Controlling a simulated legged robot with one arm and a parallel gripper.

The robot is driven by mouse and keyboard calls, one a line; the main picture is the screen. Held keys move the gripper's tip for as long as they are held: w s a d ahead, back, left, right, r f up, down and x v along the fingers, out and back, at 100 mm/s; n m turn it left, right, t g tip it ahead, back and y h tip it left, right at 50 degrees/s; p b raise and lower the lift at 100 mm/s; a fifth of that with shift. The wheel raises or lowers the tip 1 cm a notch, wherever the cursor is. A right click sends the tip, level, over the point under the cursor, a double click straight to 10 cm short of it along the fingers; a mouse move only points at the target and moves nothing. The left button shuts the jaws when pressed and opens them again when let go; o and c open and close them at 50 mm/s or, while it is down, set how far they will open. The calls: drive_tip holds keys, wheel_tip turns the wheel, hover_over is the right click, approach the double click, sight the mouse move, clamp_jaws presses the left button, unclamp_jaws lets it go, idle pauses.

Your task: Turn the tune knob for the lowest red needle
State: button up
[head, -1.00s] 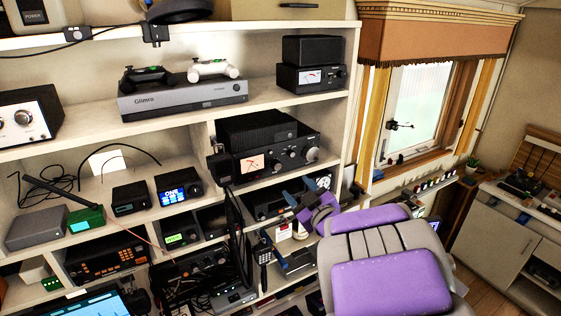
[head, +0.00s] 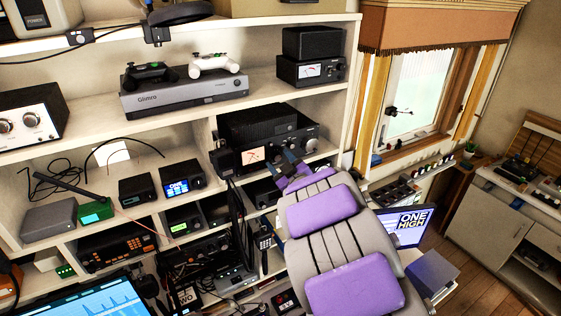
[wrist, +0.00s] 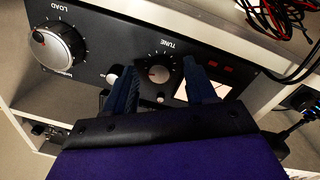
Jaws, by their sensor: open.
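The tune knob (wrist: 158,74) is a small round knob under the word TUNE on a black radio panel in the wrist view. My gripper (wrist: 160,66) is open, with one finger on each side of the knob; I cannot tell whether they touch it. The lit meter (wrist: 196,91) is partly hidden behind the right finger. In the head view, the black radio (head: 265,128) sits on the middle shelf with its meter (head: 252,156) lit pale. The needle is too small to read clearly. My gripper (head: 290,164) is at the radio's front and hides the tune knob there.
A larger LOAD knob (wrist: 56,44) is left of the tune knob in the wrist view. Red and black cables (wrist: 285,20) lie on the right. A game console (head: 184,97) with two controllers sits above. A laptop (head: 412,225) stands right of my arm.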

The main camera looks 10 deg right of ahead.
clamp_jaws()
drive_tip(key=shift+m+p, duration=0.85)
drive_tip(key=shift+m, duration=1.65)
unclamp_jaws()
